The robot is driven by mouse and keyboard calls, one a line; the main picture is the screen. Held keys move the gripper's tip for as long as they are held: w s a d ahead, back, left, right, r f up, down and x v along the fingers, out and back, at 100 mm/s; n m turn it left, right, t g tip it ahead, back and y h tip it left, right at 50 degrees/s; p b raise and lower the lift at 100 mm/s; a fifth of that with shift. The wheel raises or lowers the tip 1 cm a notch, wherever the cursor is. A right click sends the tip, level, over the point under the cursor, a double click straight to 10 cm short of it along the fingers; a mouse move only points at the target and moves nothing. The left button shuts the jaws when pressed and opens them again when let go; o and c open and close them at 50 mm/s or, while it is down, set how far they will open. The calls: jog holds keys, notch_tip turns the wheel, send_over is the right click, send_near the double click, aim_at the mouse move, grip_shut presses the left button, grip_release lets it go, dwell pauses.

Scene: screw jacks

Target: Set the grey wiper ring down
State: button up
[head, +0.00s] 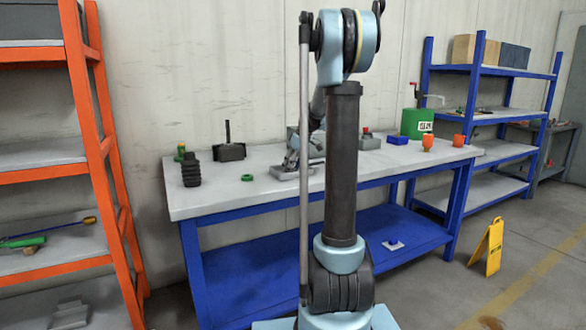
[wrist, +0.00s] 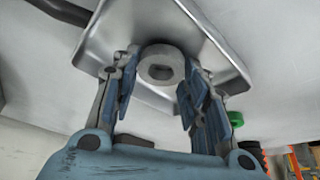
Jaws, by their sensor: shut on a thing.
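The grey wiper ring (wrist: 160,67) is a small thick grey ring with a dark oblong opening. In the wrist view it sits between the fingertips of my gripper (wrist: 160,85), which is shut on it. Behind it is a shiny metal tray (wrist: 215,38) with a raised rim; the ring overlaps the tray in the picture, and I cannot tell whether they touch. In the head view my gripper (head: 291,160) is low over the metal tray (head: 286,174) on the grey-topped workbench (head: 228,205). The ring cannot be made out there; my arm hides part of the area.
On the bench, a green ring (head: 247,178), a black ribbed bellows (head: 190,170) and a dark block with a post (head: 229,150) stand left. A blue box (head: 398,140), orange cup (head: 428,143) and green canister (head: 418,122) stand right. The front left bench top is clear.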

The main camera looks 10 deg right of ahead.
jog(key=shift+s+f, duration=0.2)
jog(key=shift+f, duration=0.05)
jog(key=shift+s+f, duration=0.1)
jog(key=shift+s, duration=0.05)
jog(key=shift+c, duration=0.5)
jog(key=shift+s, duration=0.1)
jog(key=shift+s, duration=0.1)
jog(key=o, duration=0.7)
jog(key=shift+o, duration=1.8)
jog(key=shift+w+f, duration=0.85)
jog(key=shift+w, duration=0.15)
jog(key=shift+s+r, duration=0.45)
jog(key=shift+r, duration=0.05)
jog(key=shift+c, duration=0.5)
